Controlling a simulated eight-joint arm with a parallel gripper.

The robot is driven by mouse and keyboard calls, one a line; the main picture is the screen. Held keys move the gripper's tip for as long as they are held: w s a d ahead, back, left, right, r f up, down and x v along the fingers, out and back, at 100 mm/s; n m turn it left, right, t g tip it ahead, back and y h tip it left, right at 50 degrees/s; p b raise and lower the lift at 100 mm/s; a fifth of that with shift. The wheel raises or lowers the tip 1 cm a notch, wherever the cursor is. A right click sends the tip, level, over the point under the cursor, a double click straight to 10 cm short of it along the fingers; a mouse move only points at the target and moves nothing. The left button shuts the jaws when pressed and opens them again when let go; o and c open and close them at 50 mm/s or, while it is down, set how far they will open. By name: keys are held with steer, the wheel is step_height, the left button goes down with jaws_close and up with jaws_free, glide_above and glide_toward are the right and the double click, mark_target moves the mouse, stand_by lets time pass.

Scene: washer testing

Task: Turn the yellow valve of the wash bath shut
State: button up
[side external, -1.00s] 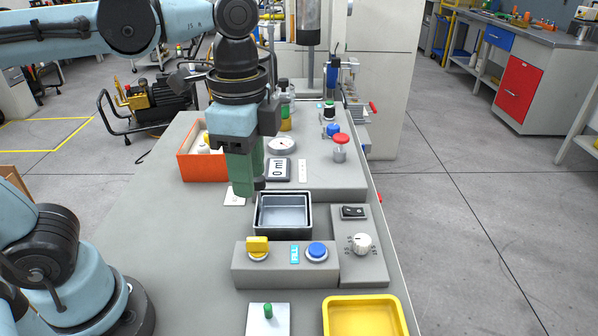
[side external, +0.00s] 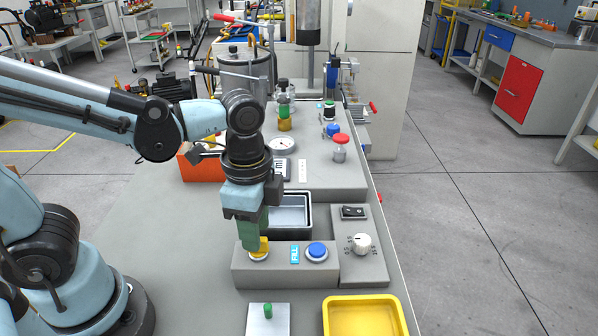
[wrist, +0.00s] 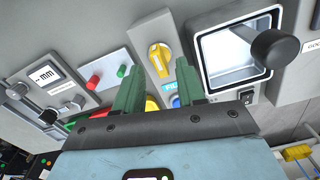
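The yellow valve (side external: 262,253) sits at the left end of the grey control block, beside the blue FILL button (side external: 317,250). In the wrist view the valve (wrist: 161,60) shows its raised handle bar on a pale round base. My gripper (side external: 256,243) points down over the valve and partly hides it in the side view. Its green fingers (wrist: 158,72) are apart, with the valve showing between their tips in the wrist view. I cannot tell whether they touch it. The wash bath (side external: 290,212), a dark-rimmed metal basin, lies just behind the block.
A white dial (side external: 362,243) and a black switch (side external: 353,212) are to the right. A yellow tray (side external: 362,301) and a plate with a green peg (side external: 268,311) lie in front. A gauge and a red-topped jar (side external: 340,147) stand behind. The bench at left is bare.

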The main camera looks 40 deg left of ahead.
steer(key=shift+f, duration=1)
